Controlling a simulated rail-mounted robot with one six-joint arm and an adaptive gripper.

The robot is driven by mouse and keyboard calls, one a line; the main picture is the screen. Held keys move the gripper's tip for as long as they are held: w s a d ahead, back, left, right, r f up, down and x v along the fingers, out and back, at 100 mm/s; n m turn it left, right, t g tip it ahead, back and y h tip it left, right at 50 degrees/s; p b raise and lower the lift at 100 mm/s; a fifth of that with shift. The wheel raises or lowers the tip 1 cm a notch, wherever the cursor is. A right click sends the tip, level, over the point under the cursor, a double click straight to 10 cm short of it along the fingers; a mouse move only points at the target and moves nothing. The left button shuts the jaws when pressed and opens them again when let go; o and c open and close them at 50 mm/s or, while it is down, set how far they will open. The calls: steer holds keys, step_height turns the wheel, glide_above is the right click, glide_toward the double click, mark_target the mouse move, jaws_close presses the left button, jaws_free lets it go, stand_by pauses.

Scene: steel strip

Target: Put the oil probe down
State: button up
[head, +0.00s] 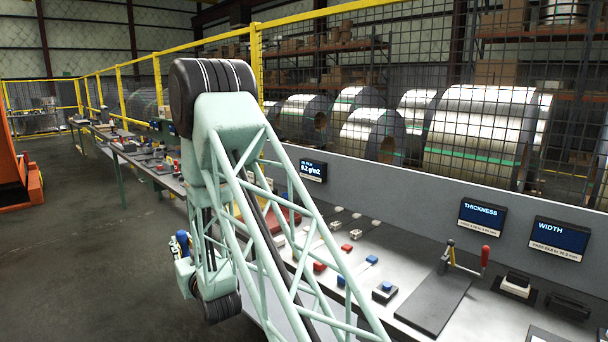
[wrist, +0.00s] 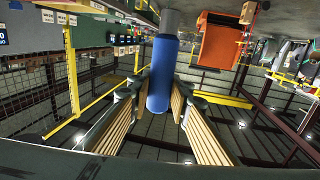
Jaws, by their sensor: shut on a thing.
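The oil probe (wrist: 162,75) has a blue cylindrical body with a grey end. In the wrist view it stands between the wooden-looking fingers of my gripper (wrist: 163,100), which is shut on it. In the head view only a small blue part of the probe (head: 182,243) shows at the left of my arm. My gripper is mostly hidden behind my arm there. The probe is held in the air, left of the bench, with grey floor behind it in the picture. I see no contact with any surface.
A long steel bench (head: 370,255) runs along the right with red and blue blocks, a black plate with a red-handled lever (head: 484,260) and displays reading THICKNESS (head: 481,217) and WIDTH (head: 560,239). A smaller display (head: 313,169) reads 0.2 g/m2. Yellow-framed fencing stands behind. An orange machine (head: 18,165) is at far left.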

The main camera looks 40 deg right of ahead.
steer(key=shift+r+p, duration=4.85)
steer(key=shift+r, duration=0.4)
steer(key=shift+d, duration=0.1)
